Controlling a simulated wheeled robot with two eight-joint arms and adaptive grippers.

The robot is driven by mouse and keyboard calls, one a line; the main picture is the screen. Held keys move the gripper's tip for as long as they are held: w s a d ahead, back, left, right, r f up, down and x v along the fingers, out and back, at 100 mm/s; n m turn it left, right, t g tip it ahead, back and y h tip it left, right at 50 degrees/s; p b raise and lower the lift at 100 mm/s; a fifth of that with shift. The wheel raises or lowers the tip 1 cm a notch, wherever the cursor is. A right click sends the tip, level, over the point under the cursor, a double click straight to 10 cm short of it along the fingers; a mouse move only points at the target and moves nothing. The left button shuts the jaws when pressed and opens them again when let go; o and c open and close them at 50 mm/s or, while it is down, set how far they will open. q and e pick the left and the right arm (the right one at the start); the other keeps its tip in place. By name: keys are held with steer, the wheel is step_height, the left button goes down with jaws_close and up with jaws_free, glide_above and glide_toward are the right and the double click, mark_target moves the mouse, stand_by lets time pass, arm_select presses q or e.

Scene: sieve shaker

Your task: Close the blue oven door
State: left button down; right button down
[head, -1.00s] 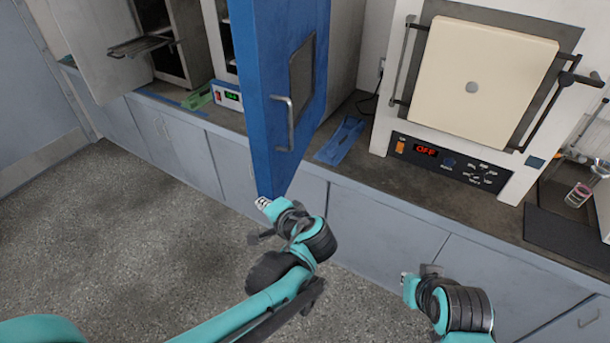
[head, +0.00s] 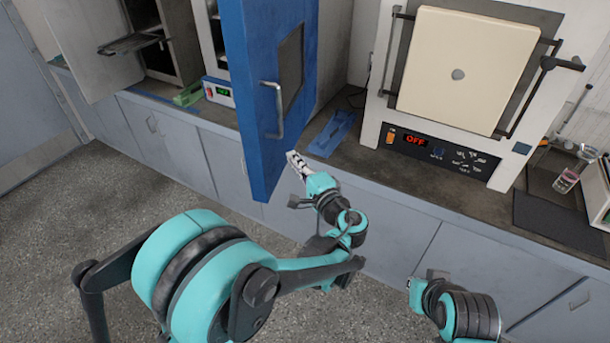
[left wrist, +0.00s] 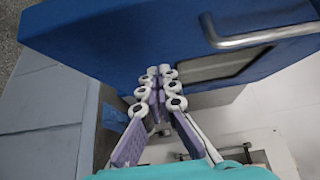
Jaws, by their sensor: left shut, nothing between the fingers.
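The blue oven door (head: 255,60) stands open in the head view and juts out past the counter edge. Its metal handle (head: 277,112) and dark window panel (head: 290,65) face right. My left gripper (head: 293,158) is shut and empty, beside the lower part of the handle-side face, below the handle. In the left wrist view the fingertips (left wrist: 160,72) lie together in front of the blue door (left wrist: 120,30), with the handle (left wrist: 255,37) to the upper right. I cannot tell whether they touch the door. My right gripper (head: 410,283) is low right, away from the door; its jaws are unclear.
A white furnace (head: 375,130) with a cream door stands right of the blue door. A blue item (head: 333,133) lies on the counter between them. An open cabinet (head: 85,45) and a green object (head: 188,96) are at left. The floor (head: 60,240) is clear.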

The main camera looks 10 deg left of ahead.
mark_target(272, 148)
arm_select(q)
steer(key=shift+w+a+b, duration=0.25)
steer(key=shift+a, duration=0.9)
steer(key=shift+w+a+b, duration=0.25)
steer(key=shift+a, duration=0.85)
steer(key=shift+a, duration=0.15)
